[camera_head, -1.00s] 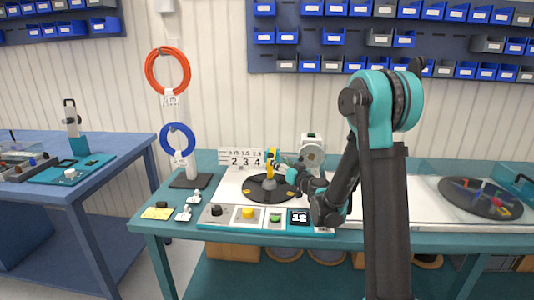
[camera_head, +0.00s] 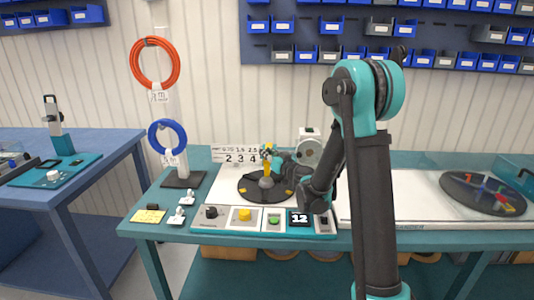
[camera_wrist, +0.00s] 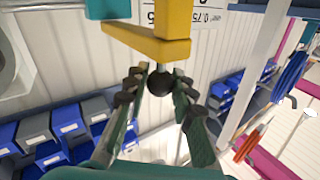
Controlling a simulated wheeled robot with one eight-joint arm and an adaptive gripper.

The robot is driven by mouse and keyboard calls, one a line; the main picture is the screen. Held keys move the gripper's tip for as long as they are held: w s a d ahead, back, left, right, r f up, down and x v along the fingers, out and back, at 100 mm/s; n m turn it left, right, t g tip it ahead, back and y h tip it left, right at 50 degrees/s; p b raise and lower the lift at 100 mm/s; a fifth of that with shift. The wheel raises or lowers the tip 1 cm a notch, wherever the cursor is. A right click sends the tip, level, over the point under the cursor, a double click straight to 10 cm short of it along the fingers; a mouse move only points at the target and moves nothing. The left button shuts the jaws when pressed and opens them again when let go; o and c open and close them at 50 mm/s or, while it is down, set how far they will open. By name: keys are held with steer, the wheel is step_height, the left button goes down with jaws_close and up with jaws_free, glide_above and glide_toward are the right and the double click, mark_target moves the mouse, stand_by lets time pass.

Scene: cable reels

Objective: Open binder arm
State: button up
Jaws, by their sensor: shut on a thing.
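The binder arm is a yellow bar (camera_head: 267,157) standing over the black round turntable (camera_head: 245,190) on the bench. In the wrist view its yellow bracket (camera_wrist: 148,45) crosses the top, with a dark ball knob (camera_wrist: 160,83) on a short metal stem below it. My gripper (camera_head: 270,155) reaches in from the right at the binder arm. In the wrist view my gripper (camera_wrist: 158,88) has its fingers on both sides of the knob and is shut on it. The exact finger contact is partly unclear.
A control panel (camera_head: 225,220) with knobs, buttons and a display lies along the front edge. A white machine (camera_head: 309,150) stands behind my wrist. Orange (camera_head: 155,63) and blue (camera_head: 167,137) cable coils hang on a post at left. A second turntable (camera_head: 483,193) is at right.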

jaws_close()
steer(key=shift+r, duration=0.1)
steer(key=shift+w+r+m+g, duration=0.25)
steer(key=shift+r+m+g, duration=0.2)
steer(key=shift+r, duration=0.45)
steer(key=w+r+m+g+h, duration=0.2)
steer(key=w+r+g, duration=0.3)
steer(key=r, duration=0.2)
steer(key=w+r+m+g, duration=0.1)
steer(key=w+g, duration=0.2)
steer(key=w, duration=0.5)
steer(key=w+r+m+g+h, duration=0.1)
steer(key=w+g, duration=0.3)
steer(key=w, duration=0.4)
steer(key=shift+w+r+m, duration=0.3)
steer(key=shift+r+m, duration=0.2)
steer(key=shift+m, duration=0.15)
steer(key=shift+d, duration=0.1)
